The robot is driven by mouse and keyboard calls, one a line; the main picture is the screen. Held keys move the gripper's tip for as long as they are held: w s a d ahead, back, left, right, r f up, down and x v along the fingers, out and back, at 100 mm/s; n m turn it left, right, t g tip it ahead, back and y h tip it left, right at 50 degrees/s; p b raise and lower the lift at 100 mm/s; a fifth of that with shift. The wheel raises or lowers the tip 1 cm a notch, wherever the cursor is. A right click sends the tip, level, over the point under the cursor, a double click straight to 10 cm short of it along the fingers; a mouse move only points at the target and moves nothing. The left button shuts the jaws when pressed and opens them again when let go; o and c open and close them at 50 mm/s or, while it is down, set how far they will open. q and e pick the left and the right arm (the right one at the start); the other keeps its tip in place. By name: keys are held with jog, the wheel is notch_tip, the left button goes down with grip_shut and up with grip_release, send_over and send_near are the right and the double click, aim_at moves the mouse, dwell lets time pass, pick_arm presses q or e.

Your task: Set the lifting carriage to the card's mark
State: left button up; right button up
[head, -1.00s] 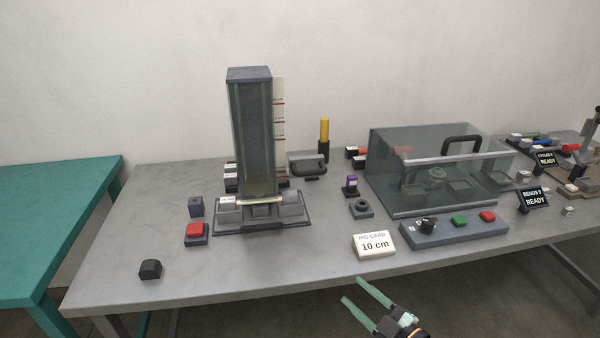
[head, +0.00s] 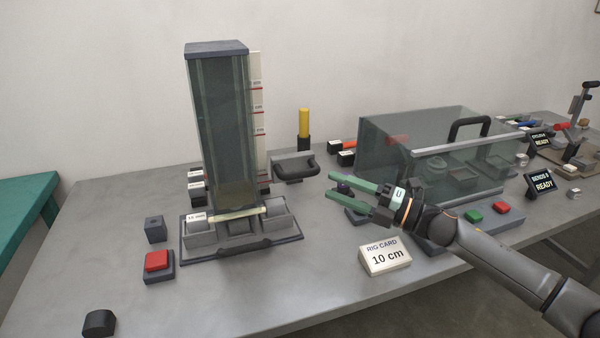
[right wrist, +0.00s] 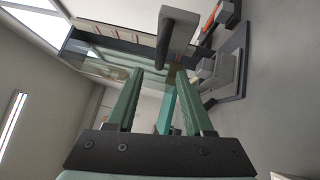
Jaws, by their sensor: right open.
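The lifting carriage has a dark handle (head: 295,170) on a grey block, to the right of the tall glass column (head: 217,130). A scale strip (head: 258,110) with red marks runs up the column's right side. The rig card (head: 385,256) reads 10 cm and stands at the table's front. My right gripper (head: 343,196) is open and empty, to the right of and nearer than the handle, apart from it. The handle (right wrist: 165,45) also shows in the right wrist view, beyond the open fingers (right wrist: 160,100). My left gripper is not in view.
A grey tray (head: 245,252) with bins stands at the column's foot. A red button (head: 157,261) and dark blocks lie to its left. A clear box (head: 385,147) with a black handle stands behind my right arm. The front left tabletop is mostly clear.

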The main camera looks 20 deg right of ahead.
aim_at(301, 174)
jog(key=x, duration=0.9)
jog(key=shift+c, duration=0.4)
grip_shut()
dwell(0.8)
